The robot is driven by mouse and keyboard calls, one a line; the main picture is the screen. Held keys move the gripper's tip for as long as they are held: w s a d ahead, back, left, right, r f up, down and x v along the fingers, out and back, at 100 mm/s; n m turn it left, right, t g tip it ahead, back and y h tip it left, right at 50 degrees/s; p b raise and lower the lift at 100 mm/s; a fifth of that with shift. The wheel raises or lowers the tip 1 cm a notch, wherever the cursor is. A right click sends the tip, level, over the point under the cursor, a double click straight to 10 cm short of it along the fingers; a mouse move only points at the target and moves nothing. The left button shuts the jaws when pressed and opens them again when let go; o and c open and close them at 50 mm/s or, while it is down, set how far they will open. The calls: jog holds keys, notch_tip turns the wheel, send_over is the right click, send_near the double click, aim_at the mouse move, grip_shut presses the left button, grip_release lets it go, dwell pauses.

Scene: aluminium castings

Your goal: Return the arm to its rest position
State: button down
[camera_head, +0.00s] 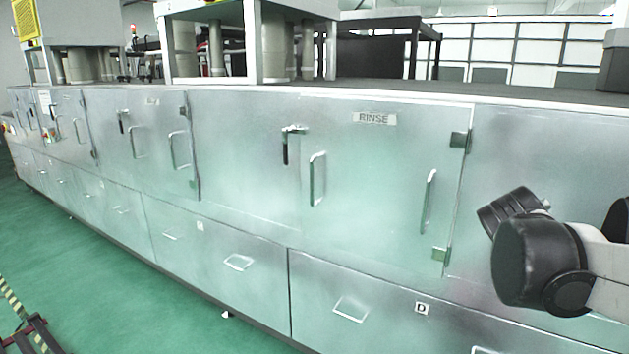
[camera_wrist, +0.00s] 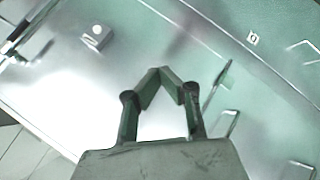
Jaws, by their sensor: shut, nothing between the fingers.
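My gripper (camera_wrist: 161,72) shows in the wrist view with its two fingers angled inward and their tips together. Nothing is between the fingers. It points toward the metal cabinet front, and I see no contact. In the head view, part of my arm (camera_head: 540,262), with black joints and a light link, is at the right in front of the cabinet. The gripper's fingers cannot be made out in the head view.
A long metal cabinet line has a closed door marked RINSE (camera_head: 374,118) with a protruding handle (camera_head: 429,201). Drawers with handles (camera_head: 350,309) run below. The green floor (camera_head: 110,285) is open at the left. A striped barrier (camera_head: 14,300) stands at lower left.

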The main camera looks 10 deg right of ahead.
jog(key=s+a+f+y, duration=0.2)
jog(key=s+a+y, duration=0.1)
jog(key=a, duration=0.6)
jog(key=s+a+f+n+t+y, duration=0.1)
jog(key=s+a+f+y, duration=0.1)
jog(key=a, duration=0.8)
jog(key=s+a+f+t+y, duration=0.1)
jog(key=s+a+f+y, duration=0.2)
jog(key=a, duration=0.7)
jog(key=shift+s+f+n+y, duration=0.3)
jog(key=shift+f+y, duration=0.05)
jog(key=shift+y, duration=0.15)
jog(key=shift+a, duration=0.1)
